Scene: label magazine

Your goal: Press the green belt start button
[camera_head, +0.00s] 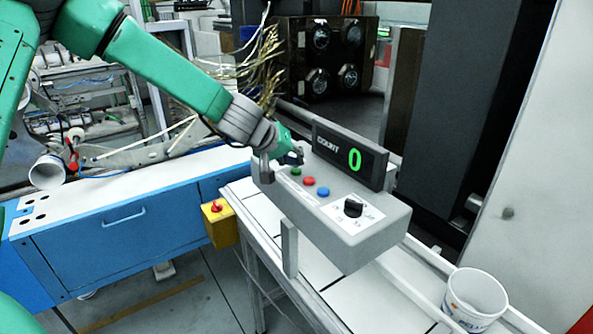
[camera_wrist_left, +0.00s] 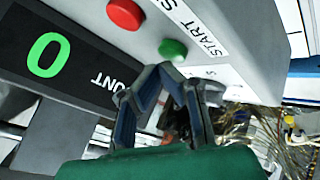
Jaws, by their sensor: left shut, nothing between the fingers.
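The green belt start button (camera_head: 296,171) sits at the far left end of a grey control box. In the left wrist view the green button (camera_wrist_left: 173,49) shows beside the word START. My left gripper (camera_head: 297,158) is shut and empty, right by the green button. In the left wrist view the fingertips of the left gripper (camera_wrist_left: 166,72) come together just below the button; I cannot tell whether they touch it. A red button (camera_head: 308,181) and a blue button (camera_head: 323,192) lie along the same panel. The count display (camera_head: 354,159) reads 0. My right gripper is not in view.
A black rotary knob (camera_head: 353,206) is on the same box. A white tub (camera_head: 474,299) stands at the lower right on the conveyor. A yellow box with a red button (camera_head: 218,219) hangs at the conveyor's left side. A blue cabinet (camera_head: 120,240) stands at the left.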

